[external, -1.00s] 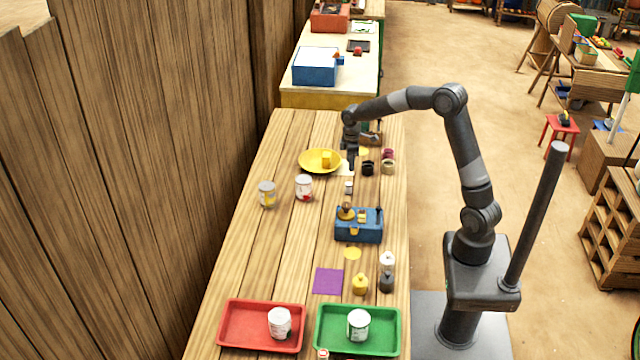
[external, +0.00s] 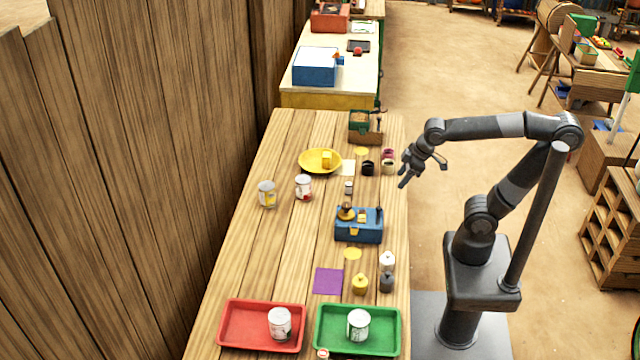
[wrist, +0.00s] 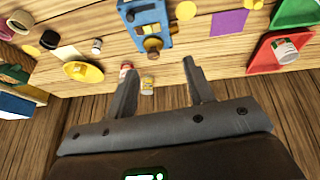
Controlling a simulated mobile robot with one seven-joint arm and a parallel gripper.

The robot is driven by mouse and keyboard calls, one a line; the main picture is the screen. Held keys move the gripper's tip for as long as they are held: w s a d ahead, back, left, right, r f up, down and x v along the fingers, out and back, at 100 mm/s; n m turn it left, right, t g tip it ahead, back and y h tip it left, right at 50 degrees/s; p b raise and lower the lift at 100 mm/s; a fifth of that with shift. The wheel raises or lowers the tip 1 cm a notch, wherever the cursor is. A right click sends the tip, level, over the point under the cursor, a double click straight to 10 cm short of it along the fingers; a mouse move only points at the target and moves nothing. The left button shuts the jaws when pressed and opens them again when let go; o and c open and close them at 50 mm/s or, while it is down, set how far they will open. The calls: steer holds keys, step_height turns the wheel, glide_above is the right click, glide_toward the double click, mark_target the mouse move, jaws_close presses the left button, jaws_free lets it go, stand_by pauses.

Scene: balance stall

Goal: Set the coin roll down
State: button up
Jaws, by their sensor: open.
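A small upright cylinder, pale with a dark end (external: 349,187), stands on the wooden table between the white card (external: 348,168) and the blue box. It looks most like the coin roll, but it is too small to be sure. In the wrist view it stands beside the card (wrist: 97,46). My gripper (external: 423,174) is open and empty, raised off the table's right edge, apart from everything. In the wrist view its two spread fingers (wrist: 160,66) hold nothing; cans show in the distance beyond them.
A yellow dish (external: 309,161) holds a yellow block. Dark, maroon and tan round pieces (external: 368,168) stand right of the card.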

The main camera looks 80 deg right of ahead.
steer(key=shift+t+y, duration=0.4)
steer(key=s+a, duration=0.1)
steer(key=s, duration=0.2)
steer(key=s+a+f, duration=0.1)
steer(key=shift+s+a, duration=0.3)
steer(key=shift+s, duration=0.1)
stand_by(0.6)
